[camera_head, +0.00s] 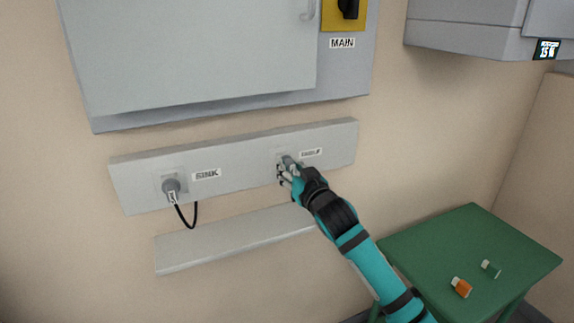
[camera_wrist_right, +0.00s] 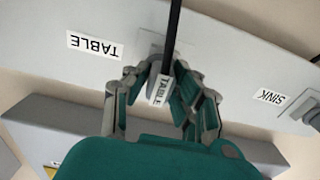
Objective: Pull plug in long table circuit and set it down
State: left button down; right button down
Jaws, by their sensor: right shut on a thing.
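The TABLE plug (camera_wrist_right: 155,72) is grey, with a white TABLE tag and a black cable, and shows in the wrist view. In the head view the fingers hide most of the plug. My left gripper is not in view.
The SINK plug (camera_head: 171,187) sits in the strip's left socket with its black cable hanging. A narrow grey ledge (camera_head: 215,246) runs below the strip. A green table (camera_head: 425,247) at lower right holds an orange item (camera_head: 461,287) and a green one (camera_head: 491,268), with free room. A cabinet (camera_head: 200,60) hangs above.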

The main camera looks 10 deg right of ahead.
aim_at(292, 171)
jog(key=shift+s+d+p, duration=0.1)
jog(key=shift+s+p, duration=0.25)
jog(key=shift+p+v, duration=0.85)
jog(key=shift+v, duration=1.1)
